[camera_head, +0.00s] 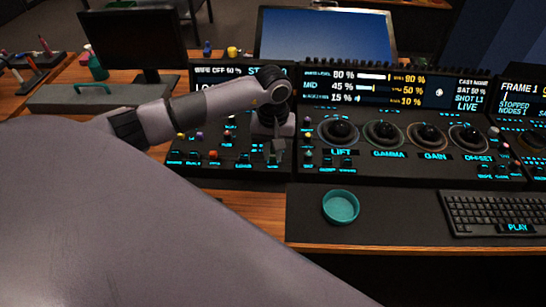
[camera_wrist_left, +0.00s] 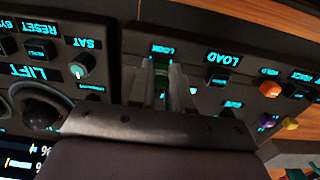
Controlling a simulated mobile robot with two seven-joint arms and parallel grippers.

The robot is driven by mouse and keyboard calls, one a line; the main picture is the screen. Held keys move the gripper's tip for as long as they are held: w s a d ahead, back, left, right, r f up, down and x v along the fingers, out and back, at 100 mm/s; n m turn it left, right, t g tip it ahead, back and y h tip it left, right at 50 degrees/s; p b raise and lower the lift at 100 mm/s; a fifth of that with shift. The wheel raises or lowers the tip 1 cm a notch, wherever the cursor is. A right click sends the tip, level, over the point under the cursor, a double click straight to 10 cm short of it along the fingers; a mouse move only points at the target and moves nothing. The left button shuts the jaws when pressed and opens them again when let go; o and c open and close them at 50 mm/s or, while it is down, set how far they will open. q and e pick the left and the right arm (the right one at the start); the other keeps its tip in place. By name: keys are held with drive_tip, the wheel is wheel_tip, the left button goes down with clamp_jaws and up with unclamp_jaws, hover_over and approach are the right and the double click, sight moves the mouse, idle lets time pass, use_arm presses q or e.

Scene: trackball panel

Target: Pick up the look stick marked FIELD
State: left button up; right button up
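My left gripper (camera_head: 274,153) points down at the left part of the dark control panel (camera_head: 236,176). In the left wrist view, its two fingers (camera_wrist_left: 166,72) are a small gap apart at the panel face, just by a label that seems to read LOOK. A small greenish piece (camera_wrist_left: 161,64) shows between the fingertips. I cannot tell whether the fingers touch it, or whether it is the look stick. No FIELD marking is readable. My right gripper is not in view.
Trackballs (camera_head: 338,132) and small knobs fill the panel right of the gripper. In the left wrist view a SAT knob (camera_wrist_left: 82,66) and coloured buttons (camera_wrist_left: 270,89) flank the fingers. A teal dish (camera_head: 341,207) and a keyboard (camera_head: 494,213) lie on the desk in front.

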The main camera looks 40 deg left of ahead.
use_arm(q)
clamp_jaws()
drive_tip(key=shift+r, duration=0.15)
